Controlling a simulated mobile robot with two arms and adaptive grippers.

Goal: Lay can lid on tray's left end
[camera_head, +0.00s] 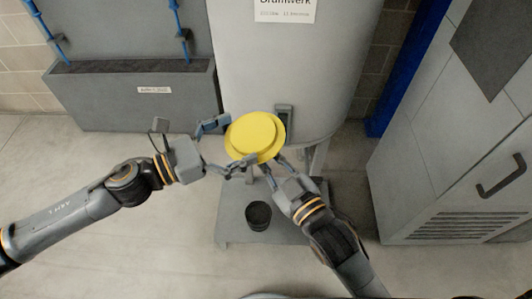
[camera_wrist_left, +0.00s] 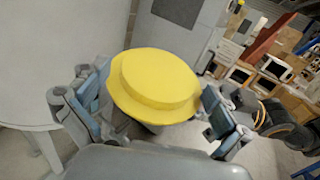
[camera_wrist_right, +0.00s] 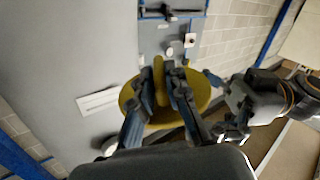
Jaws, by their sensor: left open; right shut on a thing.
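The can lid (camera_head: 255,137) is yellow and round with a raised middle, held up in front of the big grey drum. My right gripper (camera_head: 272,168) is shut on it from below; in the right wrist view its fingers (camera_wrist_right: 162,88) close on a yellow ridge on the lid's underside. My left gripper (camera_head: 220,146) is open, its fingers spread at the lid's left side. In the left wrist view the lid (camera_wrist_left: 155,85) lies between the open fingers; contact cannot be told. I cannot clearly make out a tray in these views.
A low grey platform (camera_head: 235,229) with a black cup (camera_head: 258,215) on it is below the lid. The grey drum (camera_head: 285,60) stands behind. A grey box (camera_head: 110,100) is at the back left, a grey cabinet (camera_head: 440,180) at the right. The floor at the lower left is clear.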

